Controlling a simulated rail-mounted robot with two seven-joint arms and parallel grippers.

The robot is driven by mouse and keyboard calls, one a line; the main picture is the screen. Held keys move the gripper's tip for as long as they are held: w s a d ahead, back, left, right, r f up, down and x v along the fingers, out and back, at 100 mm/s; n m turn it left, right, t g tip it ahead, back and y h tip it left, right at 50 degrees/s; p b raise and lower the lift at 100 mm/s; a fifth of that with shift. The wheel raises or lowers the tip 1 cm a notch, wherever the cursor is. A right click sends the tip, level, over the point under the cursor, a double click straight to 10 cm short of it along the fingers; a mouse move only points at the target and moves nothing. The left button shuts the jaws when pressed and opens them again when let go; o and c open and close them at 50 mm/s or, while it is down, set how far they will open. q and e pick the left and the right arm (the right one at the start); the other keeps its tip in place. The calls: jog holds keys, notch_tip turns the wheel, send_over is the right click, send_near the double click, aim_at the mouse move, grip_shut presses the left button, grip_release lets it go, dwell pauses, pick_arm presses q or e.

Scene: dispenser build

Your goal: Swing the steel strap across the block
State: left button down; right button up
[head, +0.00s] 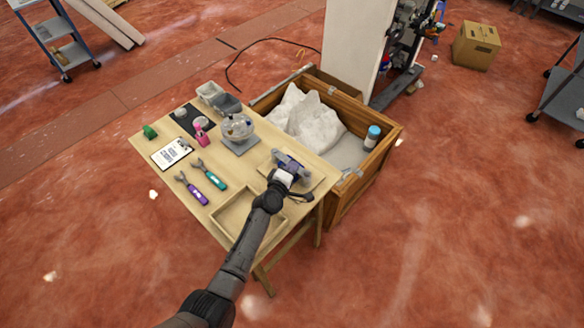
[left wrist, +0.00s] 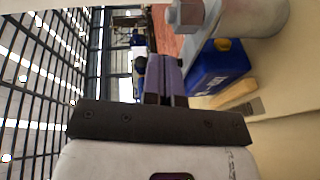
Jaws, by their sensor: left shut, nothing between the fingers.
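My left gripper (head: 289,168) is shut and empty at the right end of the wooden table, over a small board. In the left wrist view its two purple fingers (left wrist: 165,75) are together. A dark blue block (left wrist: 222,72) lies just to the right of the fingers in that view. A grey steel strap (left wrist: 204,40) runs slantwise beside the block, its lower end close to the fingertips. I cannot tell whether they touch. A grey bolt-like part (left wrist: 184,14) sits near the strap's upper end. In the head view the gripper hides much of the block. My right gripper is not in view.
The table (head: 232,178) holds an empty wooden tray (head: 224,221), purple and teal wrenches (head: 210,175), a clipboard (head: 171,153), a pink bottle (head: 201,135) and a clear bowl (head: 238,127). An open wooden crate (head: 389,137) with white filling stands behind it.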

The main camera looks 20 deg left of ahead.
pick_arm(q)
jog(key=s+p, duration=0.1)
jog(key=s, duration=0.1)
jog(key=s+r+p, duration=0.1)
jog(key=s, duration=0.1)
jog(key=shift+s+a+r+p, duration=0.1)
jog(key=shift+s+a+p, duration=0.1)
jog(key=shift+s+p, duration=0.15)
jog(key=s+d+r+p, duration=0.1)
jog(key=s+d+p, duration=0.1)
jog(key=s+d, duration=0.3)
jog(key=shift+s, duration=1.2)
